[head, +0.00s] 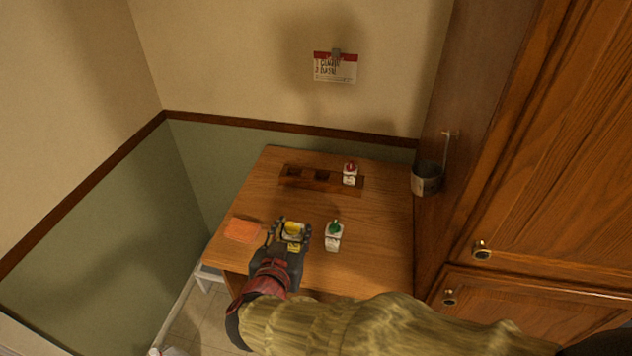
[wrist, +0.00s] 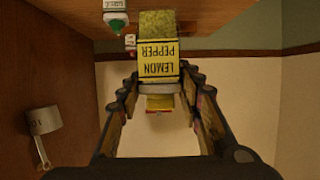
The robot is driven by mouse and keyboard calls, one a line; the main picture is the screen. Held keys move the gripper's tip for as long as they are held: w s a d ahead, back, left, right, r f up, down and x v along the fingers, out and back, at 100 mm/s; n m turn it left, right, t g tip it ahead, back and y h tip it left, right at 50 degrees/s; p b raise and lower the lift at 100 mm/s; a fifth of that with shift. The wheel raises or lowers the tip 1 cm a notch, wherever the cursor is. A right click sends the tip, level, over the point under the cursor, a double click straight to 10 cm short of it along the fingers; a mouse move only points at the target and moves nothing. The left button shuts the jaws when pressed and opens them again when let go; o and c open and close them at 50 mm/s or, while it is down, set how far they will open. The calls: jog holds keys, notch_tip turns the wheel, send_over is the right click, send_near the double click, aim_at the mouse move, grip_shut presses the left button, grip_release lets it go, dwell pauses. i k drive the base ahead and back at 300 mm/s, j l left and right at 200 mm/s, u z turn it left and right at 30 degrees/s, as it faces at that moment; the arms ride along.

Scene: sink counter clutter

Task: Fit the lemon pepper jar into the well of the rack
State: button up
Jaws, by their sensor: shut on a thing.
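The wooden rack (head: 308,184) lies farther back. Two dark wells show empty at its left and middle. A red-capped jar (head: 350,175) stands at its right end.
A green-capped jar (head: 334,237) stands close to the right of my gripper. An orange sponge-like block (head: 242,230) lies to the left. A dark cup (head: 426,179) hangs on the cabinet side at the right. The counter between the gripper and rack looks clear.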

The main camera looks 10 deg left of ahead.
aim_at(295, 179)
jog(key=i+j+z, duration=0.35)
jog(key=j+z, duration=0.15)
jog(key=j, duration=0.2)
jog(key=i+j+z, duration=0.25)
jog(key=k+j, duration=0.1)
